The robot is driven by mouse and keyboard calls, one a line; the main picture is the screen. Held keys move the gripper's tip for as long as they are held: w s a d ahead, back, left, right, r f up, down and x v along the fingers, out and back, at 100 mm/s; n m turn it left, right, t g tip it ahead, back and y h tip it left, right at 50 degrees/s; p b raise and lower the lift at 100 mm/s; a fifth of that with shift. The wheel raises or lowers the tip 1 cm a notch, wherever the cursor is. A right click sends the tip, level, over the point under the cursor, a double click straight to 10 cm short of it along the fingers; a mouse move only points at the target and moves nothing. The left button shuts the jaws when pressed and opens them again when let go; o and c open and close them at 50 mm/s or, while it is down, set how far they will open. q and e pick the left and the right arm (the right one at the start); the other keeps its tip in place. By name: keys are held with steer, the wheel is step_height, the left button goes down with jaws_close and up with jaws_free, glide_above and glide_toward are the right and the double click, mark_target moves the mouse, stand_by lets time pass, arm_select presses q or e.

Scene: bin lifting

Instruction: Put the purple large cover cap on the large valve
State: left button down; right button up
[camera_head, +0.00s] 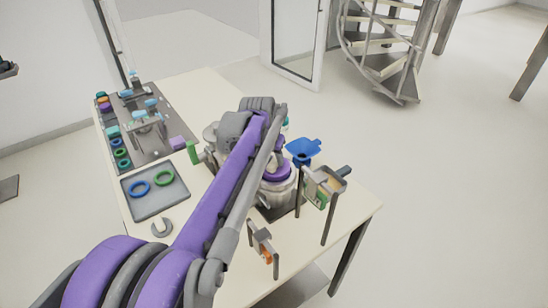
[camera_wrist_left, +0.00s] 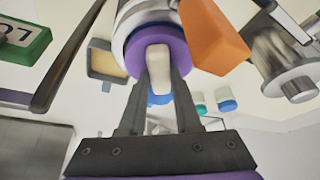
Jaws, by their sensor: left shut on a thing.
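The purple large cover cap (camera_wrist_left: 133,50) is a thick purple disc with a pale knob, seen close up in the left wrist view. My left gripper (camera_wrist_left: 159,66) is shut on the cap's pale knob. The cap lies against the end of a shiny metal cylinder, which looks like the large valve (camera_wrist_left: 146,12); I cannot tell whether it is fully seated. In the head view the purple cap (camera_head: 277,172) shows at the top of the metal valve body (camera_head: 280,192). My purple arm hides much of the valve and the gripper there. My right gripper is not in view.
Close to the cap are an orange block (camera_wrist_left: 214,36), a green part (camera_wrist_left: 24,42) and a metal fitting (camera_wrist_left: 290,75). On the table, a blue funnel-like part (camera_head: 303,149) stands beside the valve. A grey tray (camera_head: 150,203) with blue and green rings lies left.

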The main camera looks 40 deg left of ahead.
mark_target(274, 161)
arm_select(q)
steer(key=shift+f, duration=0.15)
steer(key=shift+c, duration=0.2)
jaws_free()
stand_by(0.4)
steer(key=shift+r+p, duration=1.75)
steer(key=shift+r, duration=1.5)
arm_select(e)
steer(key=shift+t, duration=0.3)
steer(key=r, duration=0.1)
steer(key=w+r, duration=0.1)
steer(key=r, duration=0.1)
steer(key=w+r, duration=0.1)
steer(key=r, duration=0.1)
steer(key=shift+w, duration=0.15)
arm_select(q)
steer(key=shift+f, duration=0.1)
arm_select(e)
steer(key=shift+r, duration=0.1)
